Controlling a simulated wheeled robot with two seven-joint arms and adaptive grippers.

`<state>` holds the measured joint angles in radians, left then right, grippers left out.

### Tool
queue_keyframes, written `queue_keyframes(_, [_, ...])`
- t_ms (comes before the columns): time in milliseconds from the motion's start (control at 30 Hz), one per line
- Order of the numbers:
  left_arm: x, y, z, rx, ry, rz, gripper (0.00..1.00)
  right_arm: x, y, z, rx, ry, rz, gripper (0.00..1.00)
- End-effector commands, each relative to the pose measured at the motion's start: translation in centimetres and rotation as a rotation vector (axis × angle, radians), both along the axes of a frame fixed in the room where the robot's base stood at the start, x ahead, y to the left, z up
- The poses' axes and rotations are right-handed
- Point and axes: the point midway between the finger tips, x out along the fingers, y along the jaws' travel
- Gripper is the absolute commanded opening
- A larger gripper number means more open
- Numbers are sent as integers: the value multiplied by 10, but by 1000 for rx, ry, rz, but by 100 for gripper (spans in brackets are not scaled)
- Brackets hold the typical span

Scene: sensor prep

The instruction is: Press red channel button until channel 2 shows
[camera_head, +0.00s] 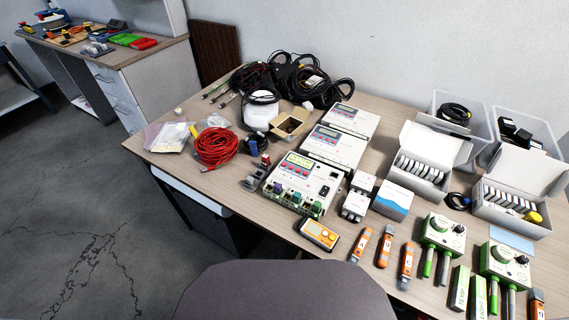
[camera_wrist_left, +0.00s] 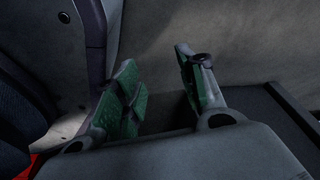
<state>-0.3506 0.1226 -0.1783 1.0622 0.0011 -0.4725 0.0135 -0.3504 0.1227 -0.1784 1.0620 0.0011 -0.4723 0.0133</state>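A white logger box (camera_head: 324,187) with a lit yellow-green display (camera_head: 298,162) lies near the front middle of the table. Small red and blue buttons sit on its face below the display; the channel number is too small to read. Two similar white boxes, a middle one (camera_head: 334,146) and a rear one (camera_head: 352,119), lie behind it. My left gripper (camera_wrist_left: 162,88) shows only in the left wrist view, its green-padded fingers apart with nothing between them. Neither gripper shows in the head view, and the left wrist view shows no logger.
A red cable coil (camera_head: 216,146) and black cables (camera_head: 268,78) lie left and behind. An orange meter (camera_head: 319,233), orange pens (camera_head: 384,247) and green-white devices (camera_head: 443,236) line the front edge. Open white boxes (camera_head: 425,163) fill the right side.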

Motion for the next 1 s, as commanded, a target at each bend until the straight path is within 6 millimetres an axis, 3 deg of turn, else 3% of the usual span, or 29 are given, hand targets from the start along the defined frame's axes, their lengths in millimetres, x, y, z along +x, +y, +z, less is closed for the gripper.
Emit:
queue_keyframes(167, [0, 0, 0, 0, 0, 0, 40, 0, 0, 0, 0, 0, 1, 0])
queue_keyframes(500, [0, 0, 0, 0, 0, 0, 0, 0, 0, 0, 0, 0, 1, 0])
queue_keyframes(1000, [0, 0, 0, 0, 0, 0, 0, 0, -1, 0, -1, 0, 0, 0])
